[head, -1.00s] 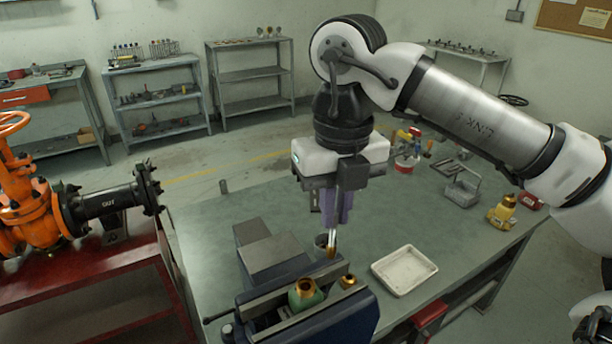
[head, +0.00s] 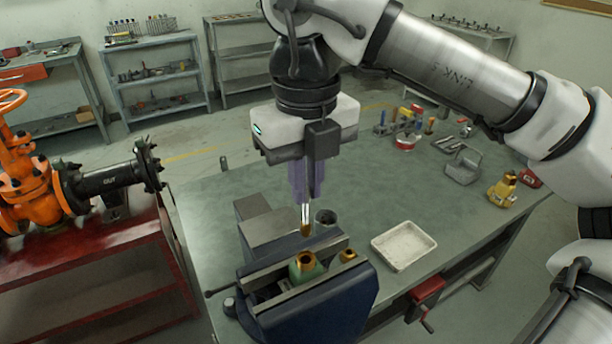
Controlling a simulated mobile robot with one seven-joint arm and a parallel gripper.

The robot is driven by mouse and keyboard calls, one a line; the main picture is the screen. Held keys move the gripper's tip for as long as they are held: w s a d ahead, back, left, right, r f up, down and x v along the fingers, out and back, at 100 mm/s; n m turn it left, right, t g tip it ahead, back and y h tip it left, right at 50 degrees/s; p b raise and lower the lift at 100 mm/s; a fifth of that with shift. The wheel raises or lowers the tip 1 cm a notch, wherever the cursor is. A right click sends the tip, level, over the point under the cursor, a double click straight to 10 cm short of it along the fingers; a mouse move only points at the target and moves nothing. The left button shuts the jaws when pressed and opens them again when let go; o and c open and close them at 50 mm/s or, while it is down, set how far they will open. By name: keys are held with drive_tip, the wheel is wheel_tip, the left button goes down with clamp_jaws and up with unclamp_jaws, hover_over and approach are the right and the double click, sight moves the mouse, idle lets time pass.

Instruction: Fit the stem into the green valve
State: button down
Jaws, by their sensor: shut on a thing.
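The green valve (head: 305,268) sits clamped in the blue bench vise (head: 335,302), with its brass-rimmed opening facing up. My gripper (head: 305,190) points down above the vise, its purple fingers shut on the stem (head: 306,218). The stem hangs upright, with a silver shaft and a brass-brown lower end. In the picture its lower tip is a little above the valve opening, with a visible gap between them. I cannot tell how well they line up in depth.
A small brass part (head: 347,256) sits on the vise, right of the valve. A dark cup (head: 326,217) stands behind the vise. A white tray (head: 403,245) lies to the right. A yellow valve (head: 502,188) and a grey caddy (head: 463,167) stand farther right on the bench (head: 240,190).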

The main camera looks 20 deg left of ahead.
sight(306, 234)
drive_tip(key=shift+f+b, duration=1.55)
drive_tip(key=shift+f, duration=0.65)
drive_tip(key=shift+f+b, duration=2.65)
drive_tip(key=shift+f, duration=0.5)
drive_tip(key=c, duration=1.4)
unclamp_jaws()
wheel_tip(306, 234, up, 13)
drive_tip(key=shift+f+p, duration=0.15)
drive_tip(key=shift+p, duration=0.2)
drive_tip(key=shift+r+p, duration=0.65)
drive_tip(key=shift+p, duration=0.05)
drive_tip(key=shift+f, duration=0.1)
